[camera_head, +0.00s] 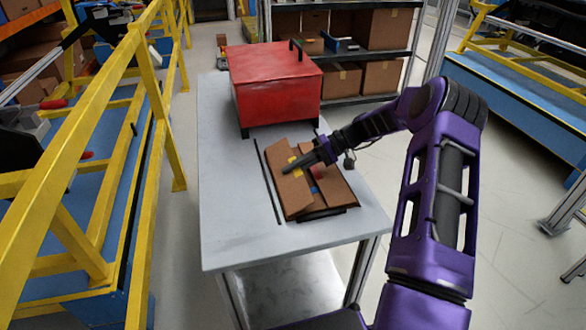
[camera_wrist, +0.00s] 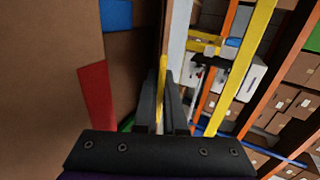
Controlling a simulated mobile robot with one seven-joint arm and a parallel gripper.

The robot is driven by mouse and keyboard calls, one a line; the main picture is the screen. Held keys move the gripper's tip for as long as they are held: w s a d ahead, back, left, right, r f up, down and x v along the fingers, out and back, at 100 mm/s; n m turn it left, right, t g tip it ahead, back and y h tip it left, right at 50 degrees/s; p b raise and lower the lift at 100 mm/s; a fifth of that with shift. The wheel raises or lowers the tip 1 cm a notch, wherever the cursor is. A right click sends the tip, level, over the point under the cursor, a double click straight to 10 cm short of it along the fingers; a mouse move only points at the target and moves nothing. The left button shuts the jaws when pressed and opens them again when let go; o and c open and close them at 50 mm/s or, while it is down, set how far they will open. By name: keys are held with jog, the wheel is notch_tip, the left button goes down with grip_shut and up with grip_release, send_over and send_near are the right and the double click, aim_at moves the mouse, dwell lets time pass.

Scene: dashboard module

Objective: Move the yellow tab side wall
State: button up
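A brown box with flap-like side walls (camera_head: 291,190) lies on the grey table. The side wall with the yellow tab (camera_head: 292,160) is on its left, leaning outward. In the wrist view the yellow tab (camera_wrist: 162,75) shows as a thin edge-on strip between the fingers. My gripper (camera_head: 287,171) reaches in from the right; its dark fingers (camera_wrist: 162,100) are close together with the strip filling the gap, and look shut on it. A red tab (camera_wrist: 97,95) and a blue tab (camera_wrist: 116,14) show on brown panels left of the fingers.
A red lidded box (camera_head: 272,90) stands on the table (camera_head: 225,220) behind the brown box. The table's left and front are clear. Yellow railings (camera_head: 150,90) run along the left. Shelves with cartons (camera_head: 382,77) stand behind.

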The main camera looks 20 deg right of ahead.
jog(key=o, duration=0.4)
jog(key=p+v, duration=0.1)
jog(key=v, duration=1.6)
jog(key=shift+d, duration=0.2)
